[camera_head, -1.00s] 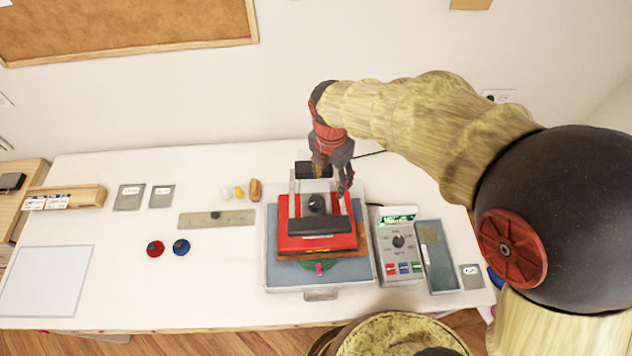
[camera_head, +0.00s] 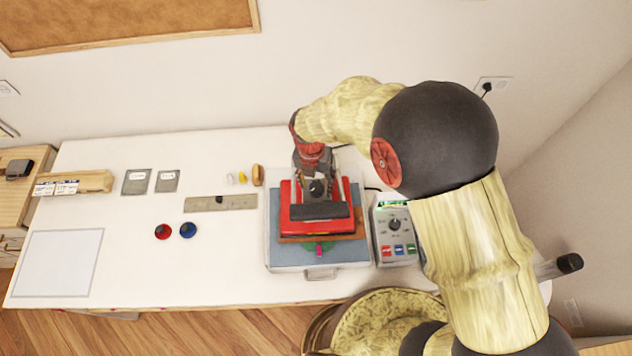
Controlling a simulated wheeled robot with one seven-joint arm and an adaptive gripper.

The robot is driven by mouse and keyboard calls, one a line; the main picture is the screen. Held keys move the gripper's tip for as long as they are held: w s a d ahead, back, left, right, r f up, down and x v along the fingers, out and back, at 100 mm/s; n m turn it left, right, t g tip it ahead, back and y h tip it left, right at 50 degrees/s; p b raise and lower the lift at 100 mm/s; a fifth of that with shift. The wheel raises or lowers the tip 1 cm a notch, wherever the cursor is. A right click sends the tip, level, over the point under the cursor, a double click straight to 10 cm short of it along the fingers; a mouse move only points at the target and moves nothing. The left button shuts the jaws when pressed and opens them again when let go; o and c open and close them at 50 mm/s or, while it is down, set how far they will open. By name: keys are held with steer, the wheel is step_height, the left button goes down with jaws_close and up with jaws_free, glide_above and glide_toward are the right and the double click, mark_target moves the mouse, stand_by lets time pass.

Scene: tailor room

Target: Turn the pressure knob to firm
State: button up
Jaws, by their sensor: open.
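A red heat press (camera_head: 342,222) stands on a grey-blue base with a black bar across its front. A round black knob (camera_head: 317,188) sits on its top. A second dark dial (camera_head: 393,223) is on the grey control box (camera_head: 381,235) to the right. Its markings are too small to read, so I cannot tell which setting either knob points to. My gripper (camera_head: 313,178) hangs over the back of the press, pointing down, close behind the black knob. Its jaws are open. I cannot tell whether a finger touches the knob. My gripper hides the press's rear part.
A metal ruler-like strip (camera_head: 240,202), a red knob-like piece (camera_head: 163,231) and a blue one (camera_head: 188,230) lie to the left. A white sheet (camera_head: 58,265) is at far left. My arm covers the table's right end.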

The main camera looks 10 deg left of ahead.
steer(key=shift+c, duration=1.1)
steer(key=c, duration=0.9)
